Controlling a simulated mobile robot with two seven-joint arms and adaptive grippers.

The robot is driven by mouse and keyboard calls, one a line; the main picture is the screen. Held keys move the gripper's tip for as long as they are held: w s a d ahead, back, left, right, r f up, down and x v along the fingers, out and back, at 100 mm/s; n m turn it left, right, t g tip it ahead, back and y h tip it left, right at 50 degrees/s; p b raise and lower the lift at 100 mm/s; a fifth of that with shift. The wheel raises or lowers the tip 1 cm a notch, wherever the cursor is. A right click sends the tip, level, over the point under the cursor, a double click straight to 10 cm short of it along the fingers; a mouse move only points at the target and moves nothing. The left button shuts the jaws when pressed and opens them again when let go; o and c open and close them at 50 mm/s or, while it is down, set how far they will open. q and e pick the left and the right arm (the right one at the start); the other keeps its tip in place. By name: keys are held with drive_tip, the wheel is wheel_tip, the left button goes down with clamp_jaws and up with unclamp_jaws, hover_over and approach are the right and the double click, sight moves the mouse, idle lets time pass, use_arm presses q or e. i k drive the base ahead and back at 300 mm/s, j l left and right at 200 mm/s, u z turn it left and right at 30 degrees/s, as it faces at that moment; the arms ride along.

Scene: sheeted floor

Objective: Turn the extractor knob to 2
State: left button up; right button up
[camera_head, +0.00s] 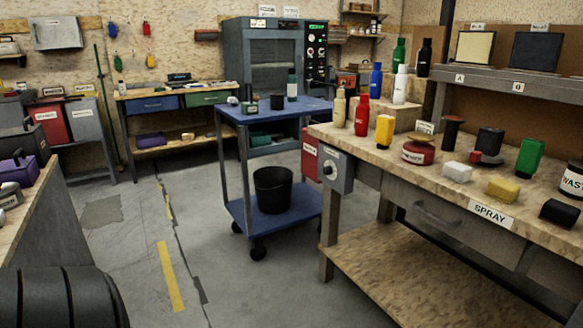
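A grey box with a round knob (329,170) on its face is fixed to the left end of the right-hand workbench (400,150). It may be the extractor control, but its markings are too small to read, so I cannot tell the knob's setting. A tall grey cabinet (268,55) at the back has a dark panel (316,45) with several small dials, also unreadable. Neither of my grippers is in view. A dark ribbed, rounded shape fills the lower left corner, and no fingers show on it.
A blue cart (280,225) with a black bucket (274,189) stands left of the knob box. A red box (310,155) hangs just behind it. Bottles and blocks crowd the workbench top. Another bench edge (45,200) is at left. The floor between (135,250) is clear.

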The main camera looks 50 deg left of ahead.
sight(327, 170)
drive_tip(key=u, duration=1.2)
